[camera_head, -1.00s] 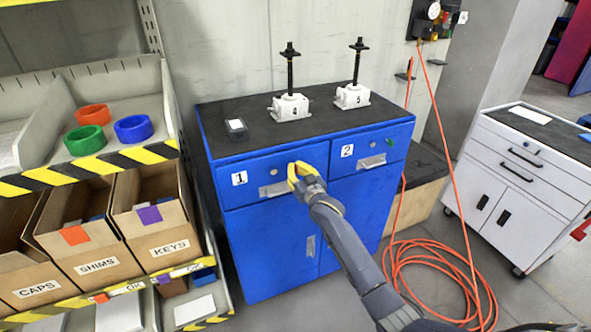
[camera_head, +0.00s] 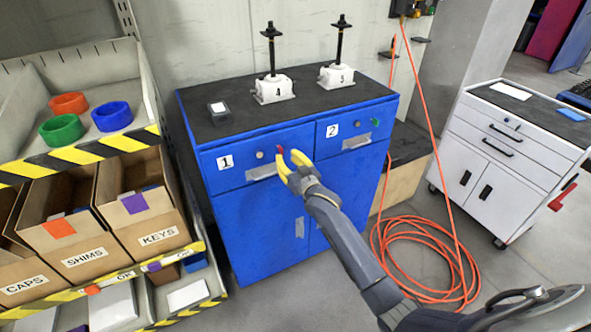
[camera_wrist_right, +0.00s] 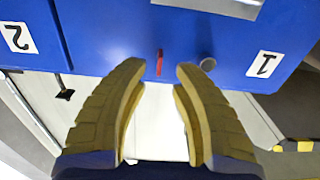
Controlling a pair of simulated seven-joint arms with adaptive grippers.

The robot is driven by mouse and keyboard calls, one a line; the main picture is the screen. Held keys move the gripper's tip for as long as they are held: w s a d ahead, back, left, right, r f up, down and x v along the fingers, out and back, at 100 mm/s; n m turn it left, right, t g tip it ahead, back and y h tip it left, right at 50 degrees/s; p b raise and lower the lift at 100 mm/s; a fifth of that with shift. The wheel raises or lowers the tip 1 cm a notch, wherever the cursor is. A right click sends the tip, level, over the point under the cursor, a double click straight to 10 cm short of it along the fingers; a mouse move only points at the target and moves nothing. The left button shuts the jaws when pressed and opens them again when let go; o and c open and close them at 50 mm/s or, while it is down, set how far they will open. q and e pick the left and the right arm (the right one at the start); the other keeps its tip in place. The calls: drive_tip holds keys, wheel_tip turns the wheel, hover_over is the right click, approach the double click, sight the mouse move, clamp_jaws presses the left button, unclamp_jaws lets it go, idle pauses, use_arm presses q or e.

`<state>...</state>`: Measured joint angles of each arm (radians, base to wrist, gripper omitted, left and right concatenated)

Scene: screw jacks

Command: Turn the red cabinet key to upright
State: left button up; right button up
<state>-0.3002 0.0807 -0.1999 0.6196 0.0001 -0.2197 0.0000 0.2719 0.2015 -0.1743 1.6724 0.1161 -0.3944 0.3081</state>
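The red key (camera_head: 280,149) is on the blue cabinet's (camera_head: 262,235) left drawer front, right of a round silver lock (camera_head: 259,155). In the right wrist view the red key (camera_wrist_right: 159,62) is a thin bar, its long side running up and down the picture. My right gripper (camera_head: 291,161) has yellow fingers spread apart just in front of the key. In the wrist view its open fingertips (camera_wrist_right: 160,66) lie either side of the key, with gaps on both sides. Whether the key is between the fingers in depth is hard to tell. My left gripper is not in view.
A green key (camera_head: 376,122) is on drawer 2. Two white screw jacks, numbered 4 (camera_head: 273,88) and 5 (camera_head: 337,75), stand on the cabinet top. Shelving with cardboard bins (camera_head: 110,205) is left. An orange hose (camera_head: 425,255) coils on the floor; a white cart (camera_head: 500,150) stands right.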

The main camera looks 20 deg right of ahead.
drive_tip(key=s, duration=0.6)
drive_tip(key=shift+s+d, duration=0.4)
drive_tip(key=shift+d, duration=0.05)
drive_tip(key=shift+r, duration=0.1)
drive_tip(key=s+d+f+n+g+h, duration=0.1)
drive_tip(key=s+d+f+g, duration=0.15)
drive_tip(key=f, duration=1.25)
drive_tip(key=s+d+f+g+h, duration=0.1)
drive_tip(key=s+f+g, duration=0.15)
drive_tip(key=f, duration=1.25)
drive_tip(key=s+f+g, duration=0.4)
drive_tip(key=s+f, duration=1.2)
drive_tip(key=f, duration=0.5)
drive_tip(key=s+f+g, duration=0.2)
drive_tip(key=s+f, duration=0.3)
drive_tip(key=s, duration=0.9)
drive_tip(key=s+a+f+g, duration=0.1)
drive_tip(key=s+f+g, duration=0.2)
drive_tip(key=s, duration=1.1)
drive_tip(key=s+a+f+n+g, duration=0.1)
drive_tip(key=s+f+g, duration=0.1)
drive_tip(key=s+f, duration=0.6)
drive_tip(key=s, duration=0.6)
drive_tip(key=shift+s, duration=0.25)
